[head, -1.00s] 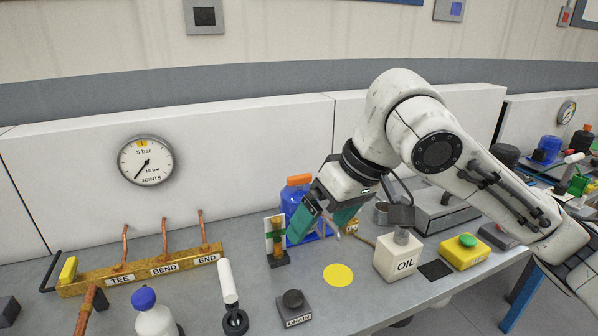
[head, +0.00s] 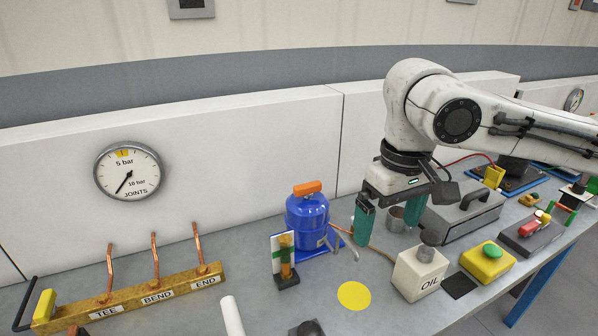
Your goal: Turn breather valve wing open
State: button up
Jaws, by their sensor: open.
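A blue tank (head: 308,222) stands on a blue base on the bench. An orange wing-like handle (head: 307,187) lies across its top, roughly level. It looks like the breather valve wing, but no label shows. My gripper (head: 388,230) is open, its two teal fingers pointing down to the right of the tank. The fingers are apart from the orange handle and hold nothing. A small grey cup (head: 397,222) shows between and behind them.
A sight gauge (head: 286,262) stands in front of the tank. The OIL can (head: 420,270), a yellow box with a green button (head: 487,262) and a grey case (head: 462,217) stand right. A brass manifold (head: 130,295) lies left. A yellow disc (head: 354,296) marks clear bench.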

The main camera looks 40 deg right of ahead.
aim_at(308, 189)
jog(key=i+l, duration=0.2)
jog(key=i, duration=0.3)
jog(key=i+l, duration=0.2)
jog(key=i, duration=0.25)
